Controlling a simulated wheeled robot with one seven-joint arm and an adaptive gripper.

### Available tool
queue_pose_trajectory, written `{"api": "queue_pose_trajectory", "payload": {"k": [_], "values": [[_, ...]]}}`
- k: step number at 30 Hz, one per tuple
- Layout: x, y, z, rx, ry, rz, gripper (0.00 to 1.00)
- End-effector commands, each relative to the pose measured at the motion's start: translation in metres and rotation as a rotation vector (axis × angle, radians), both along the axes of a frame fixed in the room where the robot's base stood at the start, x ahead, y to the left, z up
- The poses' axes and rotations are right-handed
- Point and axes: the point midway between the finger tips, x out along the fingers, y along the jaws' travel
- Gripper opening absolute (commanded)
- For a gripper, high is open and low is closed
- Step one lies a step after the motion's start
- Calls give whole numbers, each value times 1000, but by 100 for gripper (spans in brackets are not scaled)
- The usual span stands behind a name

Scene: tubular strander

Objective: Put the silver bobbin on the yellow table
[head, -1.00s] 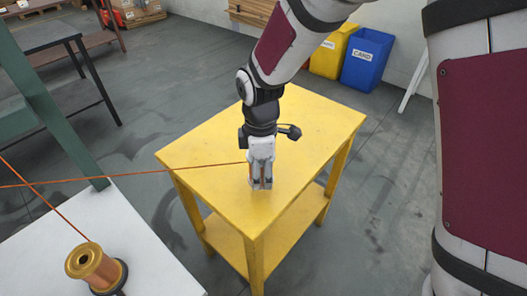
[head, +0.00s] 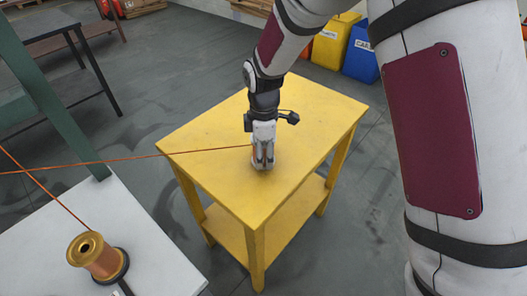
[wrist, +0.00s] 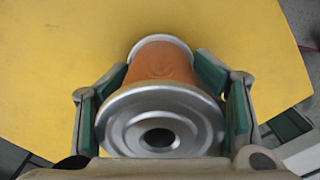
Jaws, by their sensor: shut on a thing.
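The silver bobbin (wrist: 160,118) has silver flanges and an orange-copper winding. In the wrist view it lies between the two green-padded fingers, one on each side. My gripper (head: 263,160) is shut on it, over the middle of the yellow table (head: 215,175). In the wrist view the yellow top (wrist: 60,60) fills the background behind the bobbin. In the head view the fingers mostly hide the bobbin, and I cannot tell whether it touches the tabletop.
An orange wire (head: 130,160) runs from the left edge to my gripper. A gold bobbin (head: 97,258) with copper winding stands on a white table (head: 160,270) at the lower left. A green post (head: 50,95) rises beside it. The rest of the yellow tabletop is clear.

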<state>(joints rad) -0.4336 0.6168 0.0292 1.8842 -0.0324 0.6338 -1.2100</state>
Motion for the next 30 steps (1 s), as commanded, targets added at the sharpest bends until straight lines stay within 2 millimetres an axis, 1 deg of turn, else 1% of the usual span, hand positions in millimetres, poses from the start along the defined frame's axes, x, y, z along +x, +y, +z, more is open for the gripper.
{"api": "queue_pose_trajectory", "payload": {"k": [5,6,8,9,18,22,26,30], "values": [[1,0,-2,1,-1,0,2],[0,0,-2,0,0,0,66],[0,0,-2,0,0,0,79],[0,0,-2,0,0,0,84],[0,0,-2,0,0,0,84],[0,0,5,1,-1,-1,84],[0,0,24,2,-3,-1,84],[0,0,54,2,-4,-2,84]]}}
